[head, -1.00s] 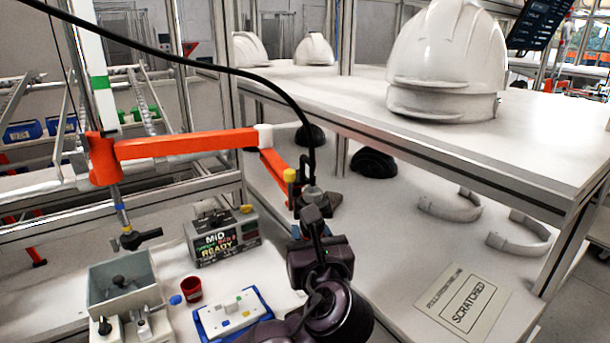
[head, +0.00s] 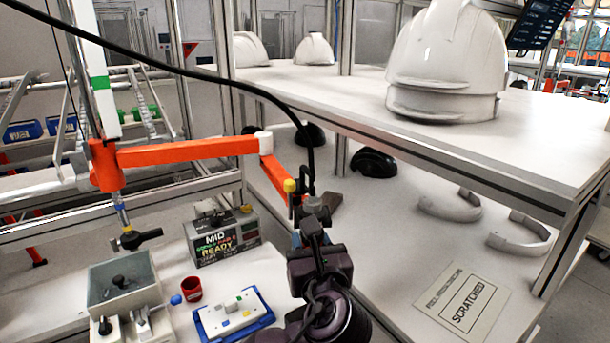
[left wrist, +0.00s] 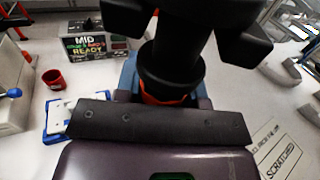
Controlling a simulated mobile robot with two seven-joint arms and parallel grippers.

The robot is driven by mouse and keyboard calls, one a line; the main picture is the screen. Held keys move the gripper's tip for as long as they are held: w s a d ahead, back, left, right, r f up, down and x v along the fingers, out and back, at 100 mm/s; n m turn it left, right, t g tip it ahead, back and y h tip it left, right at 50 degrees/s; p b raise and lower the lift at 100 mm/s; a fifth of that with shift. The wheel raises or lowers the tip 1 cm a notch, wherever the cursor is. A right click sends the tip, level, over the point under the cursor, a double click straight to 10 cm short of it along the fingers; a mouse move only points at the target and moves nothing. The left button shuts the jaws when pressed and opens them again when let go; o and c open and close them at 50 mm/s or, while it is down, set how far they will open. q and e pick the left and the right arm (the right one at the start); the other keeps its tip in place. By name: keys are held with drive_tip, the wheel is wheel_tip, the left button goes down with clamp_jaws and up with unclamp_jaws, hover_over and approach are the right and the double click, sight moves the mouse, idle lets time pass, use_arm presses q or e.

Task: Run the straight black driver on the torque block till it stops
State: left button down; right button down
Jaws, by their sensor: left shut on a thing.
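My left gripper (head: 314,214) is shut on the straight black driver, near the end of the orange jointed arm (head: 190,148). A black cable runs up from the driver. In the left wrist view the driver (left wrist: 170,72) is a thick black cylinder, upright, with an orange-red ring at its lower end. A blue piece (left wrist: 126,76) shows beside and below it, partly hidden; I cannot tell whether it is the torque block or whether the driver's tip touches it. My right gripper is not in view.
A box reading "MID READY" (head: 222,243), a red cup (head: 191,289), a blue-edged tray (head: 262,322) and a grey bin (head: 95,297) stand on the left. Another tool (head: 135,239) hangs above the bin. A shelf with white helmets (head: 447,60) stands at right.

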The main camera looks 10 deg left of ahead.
use_arm(q)
drive_tip(key=shift+f, duration=0.5)
idle(1.6)
drive_tip(key=shift+r, duration=0.1)
drive_tip(key=shift+r+p, duration=0.7)
drive_tip(key=shift+r, duration=2.35)
